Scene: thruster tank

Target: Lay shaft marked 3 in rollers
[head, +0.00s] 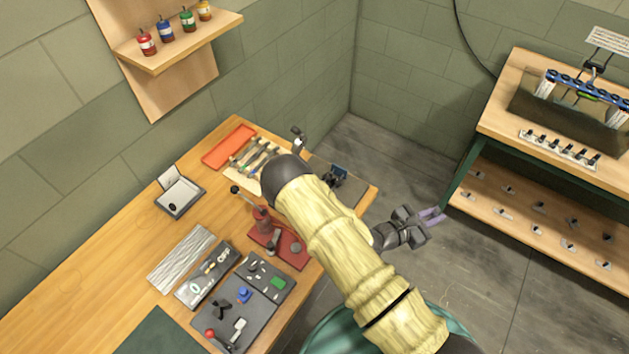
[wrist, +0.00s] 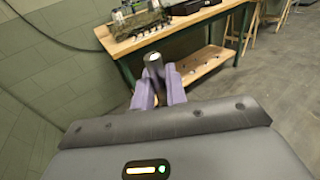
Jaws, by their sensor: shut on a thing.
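My gripper (head: 432,216) is over open floor to the right of the wooden bench, with its purple fingers pointing right. In the wrist view its fingers (wrist: 158,88) are shut on a dark shaft (wrist: 155,70) with a pale round end. The shaft sticks up past the fingertips. Its number cannot be read, and I cannot make it out in the head view. I cannot tell whether that fixture is the rollers.
The wooden bench (head: 110,285) holds a red press (head: 262,216), a red-orange tray (head: 229,147) and several tools. A second bench (head: 495,118) with a green frame carries a tank (head: 560,112) and has a lower shelf of small parts. Bare floor separates the benches.

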